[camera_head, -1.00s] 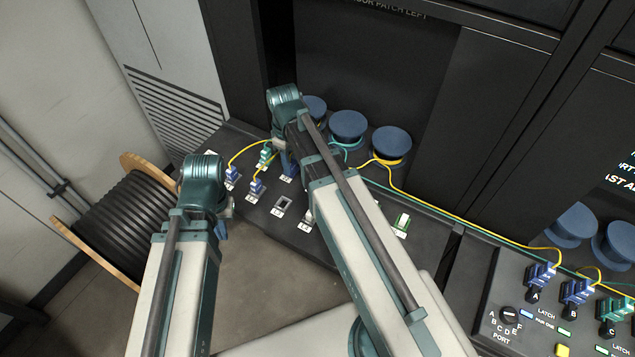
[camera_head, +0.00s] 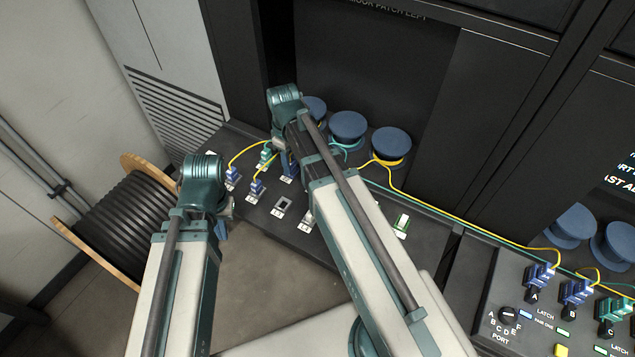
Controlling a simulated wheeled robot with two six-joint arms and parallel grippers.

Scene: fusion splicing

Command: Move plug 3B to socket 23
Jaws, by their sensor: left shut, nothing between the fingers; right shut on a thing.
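Small plugs stand in the dark sloped panel: a blue plug (camera_head: 232,176) at its left, a green plug (camera_head: 266,156) behind, and another blue plug (camera_head: 256,188) in front, with yellow cables rising from the blue ones. Their labels are too small to read, so I cannot tell which is 3B or which socket is 23. My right gripper (camera_head: 289,168) points down at the panel just right of these plugs. It is shut on what seems to be a plug, mostly hidden by the gripper and arm. My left gripper (camera_head: 222,229) is shut and empty near the panel's front left edge.
An empty socket (camera_head: 282,206) is in the front row, and a green-and-white socket (camera_head: 402,224) lies right of my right arm. Blue round spools (camera_head: 391,144) stand behind. A yellow cable (camera_head: 460,222) runs right to a console (camera_head: 500,290). A cable drum (camera_head: 118,220) stands at left.

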